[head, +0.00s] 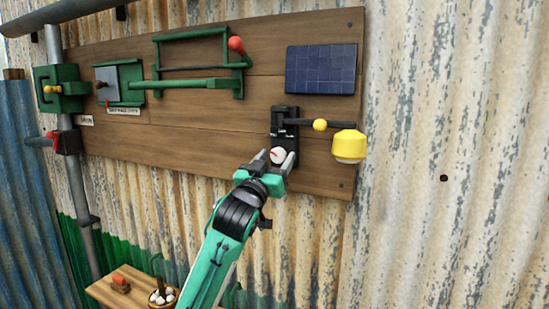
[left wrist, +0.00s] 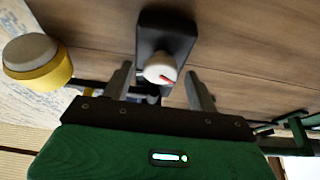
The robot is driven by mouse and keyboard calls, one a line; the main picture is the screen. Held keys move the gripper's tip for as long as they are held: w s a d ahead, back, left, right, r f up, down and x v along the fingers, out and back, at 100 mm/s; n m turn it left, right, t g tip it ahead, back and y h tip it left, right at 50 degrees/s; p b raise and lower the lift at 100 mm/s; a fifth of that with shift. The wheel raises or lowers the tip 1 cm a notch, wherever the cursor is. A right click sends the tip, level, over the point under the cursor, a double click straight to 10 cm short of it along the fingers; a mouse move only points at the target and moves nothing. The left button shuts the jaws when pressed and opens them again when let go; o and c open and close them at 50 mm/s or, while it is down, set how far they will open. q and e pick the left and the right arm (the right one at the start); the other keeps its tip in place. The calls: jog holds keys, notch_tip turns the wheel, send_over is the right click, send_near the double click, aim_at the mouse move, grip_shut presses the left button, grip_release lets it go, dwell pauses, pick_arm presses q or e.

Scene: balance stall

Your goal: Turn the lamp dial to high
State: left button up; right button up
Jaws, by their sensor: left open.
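The lamp dial (head: 278,155) is a small white round knob with a red mark, on a black plate (head: 284,128) fixed to the wooden board. A yellow lamp (head: 349,146) hangs on a dark arm to the right of the plate. My left gripper (head: 272,160) is open at the dial in the head view. In the left wrist view the dial (left wrist: 161,68) lies between the two spread fingers (left wrist: 160,88), with a gap on each side. The red mark shows on the dial's lower right there. Labels on the plate are too small to read. My right gripper is not in view.
A blue solar panel (head: 321,69) is mounted above the dial. Green metal fittings with a red knob (head: 236,45) are on the board's left half. A grey pipe (head: 77,190) stands at left. A small wooden table (head: 103,290) is at lower left.

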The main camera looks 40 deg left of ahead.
pick_arm(q)
jog(key=c, duration=1)
